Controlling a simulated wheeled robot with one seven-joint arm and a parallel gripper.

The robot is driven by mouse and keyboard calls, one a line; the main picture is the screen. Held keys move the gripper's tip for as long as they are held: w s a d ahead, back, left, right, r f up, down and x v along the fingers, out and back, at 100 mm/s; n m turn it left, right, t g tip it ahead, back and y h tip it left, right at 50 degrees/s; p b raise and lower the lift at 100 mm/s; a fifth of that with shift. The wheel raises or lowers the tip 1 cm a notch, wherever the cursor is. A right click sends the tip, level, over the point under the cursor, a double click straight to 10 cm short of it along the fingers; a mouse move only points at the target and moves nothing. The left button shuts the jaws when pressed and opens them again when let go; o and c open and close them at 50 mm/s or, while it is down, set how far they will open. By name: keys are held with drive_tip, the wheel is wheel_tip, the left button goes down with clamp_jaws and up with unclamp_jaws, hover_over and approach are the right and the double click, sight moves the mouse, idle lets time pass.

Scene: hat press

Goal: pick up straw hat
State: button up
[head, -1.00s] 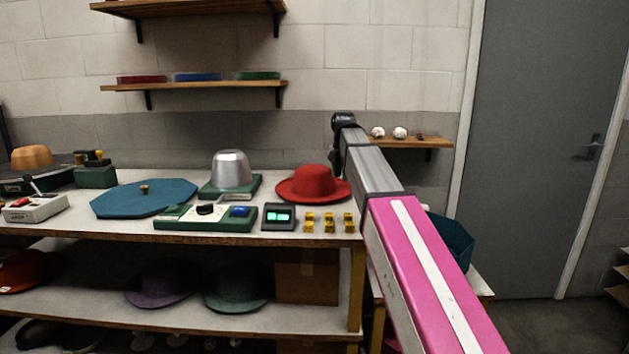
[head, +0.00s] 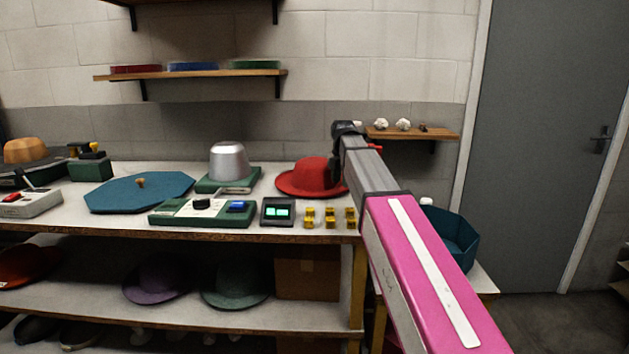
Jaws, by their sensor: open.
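No hat that is clearly of straw shows in the head view. A red brimmed hat (head: 308,177) sits on the right part of the bench top. My gripper (head: 338,170) is at the far end of my arm, small and dark, just at the right side of the red hat in the picture. It is open, though its fingers are hard to make out. Whether it touches the hat cannot be told. A tan dome (head: 25,150) stands on dark equipment at the far left; its material is unclear.
The bench (head: 300,228) holds a metal dome (head: 229,161), a blue-green board (head: 140,190), a green control box (head: 203,212) and small yellow pieces (head: 330,217). Purple (head: 155,279) and green (head: 236,285) hats lie on the shelf below. A teal bin (head: 452,236) stands right.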

wheel_tip(320, 180, down, 4)
drive_tip(key=shift+s+a+r, duration=0.1)
drive_tip(key=shift+s+r, duration=0.05)
clamp_jaws()
drive_tip(key=shift+r, duration=0.1)
wheel_tip(320, 180, up, 10)
idle(0.6)
drive_tip(key=c, duration=0.7)
unclamp_jaws()
clamp_jaws()
